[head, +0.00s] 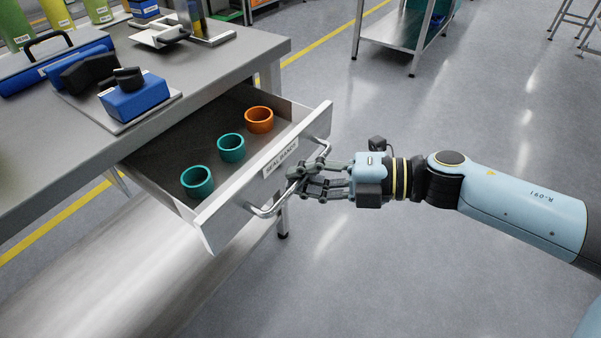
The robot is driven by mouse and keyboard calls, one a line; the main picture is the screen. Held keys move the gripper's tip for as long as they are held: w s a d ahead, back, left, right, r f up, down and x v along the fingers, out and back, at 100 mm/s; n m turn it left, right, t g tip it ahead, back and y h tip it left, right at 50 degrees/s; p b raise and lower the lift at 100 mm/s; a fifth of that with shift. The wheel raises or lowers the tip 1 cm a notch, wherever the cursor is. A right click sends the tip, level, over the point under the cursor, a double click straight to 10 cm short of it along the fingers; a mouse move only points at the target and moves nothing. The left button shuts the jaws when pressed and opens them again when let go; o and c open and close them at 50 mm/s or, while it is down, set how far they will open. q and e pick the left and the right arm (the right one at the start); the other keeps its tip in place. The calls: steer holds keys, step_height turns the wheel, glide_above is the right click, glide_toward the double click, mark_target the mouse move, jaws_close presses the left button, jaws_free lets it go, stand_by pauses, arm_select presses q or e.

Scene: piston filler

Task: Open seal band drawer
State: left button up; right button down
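The seal band drawer (228,212) is pulled out from under the grey workbench, and its inside shows. Its front carries a "SEAL BANDS" label (281,157) and a metal bar handle (266,211). Inside sit two teal bands, one nearer (197,187) and one in the middle (231,154), and an orange band (259,125) farther back. My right gripper (296,182) comes in from the right with its fingers at the middle of the handle. The fingers overlap the bar, and I cannot tell whether they are closed around it. My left gripper is not in view.
The workbench top (225,55) holds a blue block with a black knob (135,98), a blue case (50,65) and green containers (55,12). A metal cart (400,40) stands at the back. Floor (440,270) around my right arm is clear.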

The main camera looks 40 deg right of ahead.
steer(key=c, duration=1.4)
jaws_free()
steer(key=shift+d, duration=0.1)
steer(key=v, duration=1.2)
steer(key=shift+r, duration=0.1)
